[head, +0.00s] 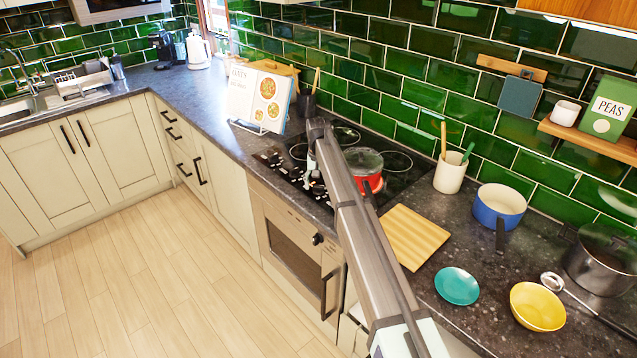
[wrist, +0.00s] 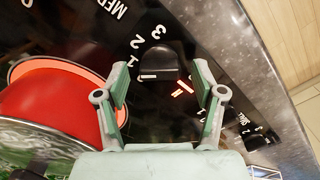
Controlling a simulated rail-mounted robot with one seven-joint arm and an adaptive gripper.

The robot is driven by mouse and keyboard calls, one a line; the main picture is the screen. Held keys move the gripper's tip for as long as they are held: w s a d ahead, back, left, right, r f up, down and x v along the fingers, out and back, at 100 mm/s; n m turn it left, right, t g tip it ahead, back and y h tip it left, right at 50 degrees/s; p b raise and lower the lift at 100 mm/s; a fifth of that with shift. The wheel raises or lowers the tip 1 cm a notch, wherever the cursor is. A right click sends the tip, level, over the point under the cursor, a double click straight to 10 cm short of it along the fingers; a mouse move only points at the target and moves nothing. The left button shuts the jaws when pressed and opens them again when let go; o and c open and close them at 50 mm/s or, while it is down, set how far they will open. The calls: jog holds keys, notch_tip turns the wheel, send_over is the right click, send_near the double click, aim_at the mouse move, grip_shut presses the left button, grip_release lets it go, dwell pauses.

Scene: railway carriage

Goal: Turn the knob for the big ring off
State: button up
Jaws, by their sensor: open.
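The black hob (head: 400,190) has a row of black knobs along its front edge. In the wrist view a black knob (wrist: 155,60) with a white pointer line sits between and slightly beyond my fingertips, with 1, 2, 3 printed beside it. A red lidded pot (wrist: 55,105) stands on a glowing red ring (wrist: 70,66).
The red pot, also in the head view (head: 376,184), stands close to my arm. A second knob (wrist: 258,139) is near the word SMALL. A cookbook on a stand (head: 257,97) is left of the hob. A wooden board (head: 415,236) lies to its right.

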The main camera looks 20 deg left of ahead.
jog(key=c, duration=1.1)
jog(key=shift+c, duration=0.2)
jog(key=shift+f+n+b, duration=0.1)
jog(key=shift+n+b, duration=0.2)
jog(key=n+b, duration=0.1)
jog(key=n, duration=0.2)
jog(key=shift+n+b, duration=0.3)
jog(key=n+b, duration=0.1)
jog(key=n, duration=0.3)
jog(key=shift+n, duration=0.3)
